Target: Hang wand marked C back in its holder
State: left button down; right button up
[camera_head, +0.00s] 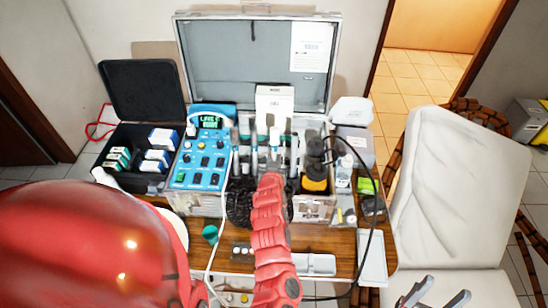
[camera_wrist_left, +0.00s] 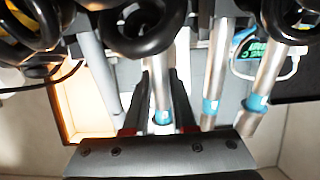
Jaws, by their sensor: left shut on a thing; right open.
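My left gripper (camera_head: 272,165) reaches to the wand row in the middle of the open case. In the left wrist view, its two dark fingers (camera_wrist_left: 160,112) are shut on a silver wand (camera_wrist_left: 161,85) with a teal band. The letter on that band is too blurred to read surely. Two more silver wands with teal bands, one nearer (camera_wrist_left: 210,100) and one farther (camera_wrist_left: 260,90), stand to its right there. The holder is mostly hidden behind the wands and gripper. My right gripper (camera_head: 432,298) is open and empty at the bottom edge, near the chair.
A blue control unit (camera_head: 203,150) with a lit screen stands left of the wands. Black coiled hoses (camera_wrist_left: 150,28) hang close around the gripper. Amber-and-black bottles (camera_head: 314,180) stand at right. A black cable crosses the wooden table (camera_head: 335,240). A white chair (camera_head: 450,190) is at right.

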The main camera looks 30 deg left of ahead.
pick_arm(q)
jog(key=shift+f, duration=0.1)
jog(key=c, duration=0.7)
grip_release()
jog(key=shift+o, duration=0.2)
jog(key=shift+s, duration=0.1)
jog(key=shift+p+v, duration=0.8)
jog(key=shift+v, duration=0.3)
jog(key=p+v, duration=0.3)
jog(key=v, duration=0.2)
jog(key=shift+s+d, duration=0.2)
jog(key=shift+s, duration=0.1)
